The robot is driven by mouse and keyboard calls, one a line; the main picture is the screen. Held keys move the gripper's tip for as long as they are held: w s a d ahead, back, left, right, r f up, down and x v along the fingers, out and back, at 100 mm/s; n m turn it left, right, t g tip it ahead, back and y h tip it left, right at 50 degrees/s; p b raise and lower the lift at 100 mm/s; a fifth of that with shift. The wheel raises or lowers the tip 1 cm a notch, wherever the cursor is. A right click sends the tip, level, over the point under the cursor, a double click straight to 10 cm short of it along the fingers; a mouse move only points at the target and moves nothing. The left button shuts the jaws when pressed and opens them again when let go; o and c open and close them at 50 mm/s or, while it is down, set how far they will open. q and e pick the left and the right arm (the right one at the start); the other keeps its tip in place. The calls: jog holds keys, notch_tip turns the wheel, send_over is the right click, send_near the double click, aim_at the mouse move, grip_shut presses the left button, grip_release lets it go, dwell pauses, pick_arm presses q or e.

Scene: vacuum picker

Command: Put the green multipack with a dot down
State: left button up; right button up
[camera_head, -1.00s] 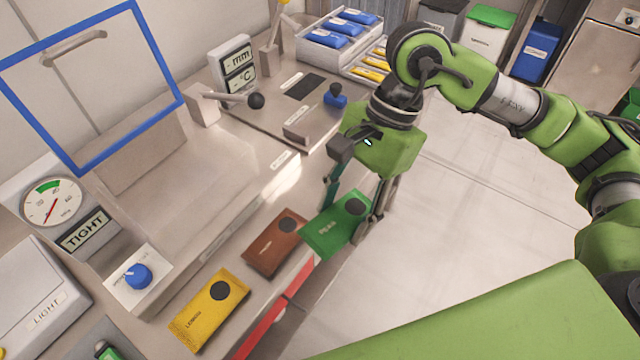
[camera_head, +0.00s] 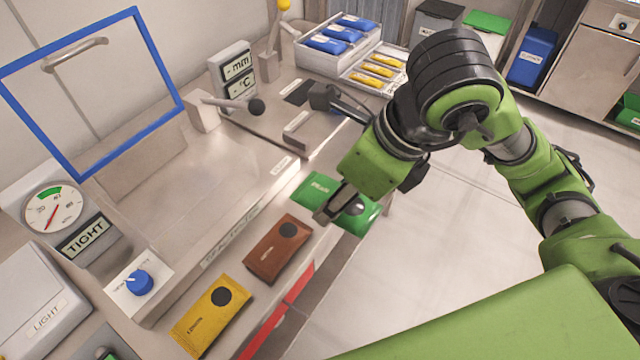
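My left gripper is not in view.
A brown pack (camera_head: 272,258) and a yellow pack (camera_head: 200,325), each with a black dot, lie along the same ledge. A blue-framed lid (camera_head: 166,75), a gauge (camera_head: 52,210) and a blue knob (camera_head: 139,283) are at left. Trays of blue and yellow packs (camera_head: 325,62) stand behind.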

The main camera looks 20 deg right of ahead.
jog(key=w+p, duration=0.1)
jog(key=p, duration=0.2)
jog(key=shift+w+d+f, duration=0.1)
jog(key=shift+w+f, duration=0.1)
jog(key=shift+w, duration=0.15)
jog(key=w+f, duration=0.2)
jog(key=w, duration=0.1)
jog(key=w+f+p, duration=0.1)
jog(key=w+f, duration=0.2)
jog(key=w, duration=0.1)
jog(key=w+d+f+p, duration=0.1)
jog(key=w+f, duration=0.2)
jog(key=w, duration=0.1)
jog(key=shift+d+f, duration=0.1)
jog(key=shift+w+f, duration=0.3)
jog(key=shift+f, duration=0.25)
notch_tip(320, 180, down, 3)
jog(key=shift+w+r+p, duration=0.1)
jog(key=shift+p, duration=0.75)
jog(key=shift+f, duration=0.25)
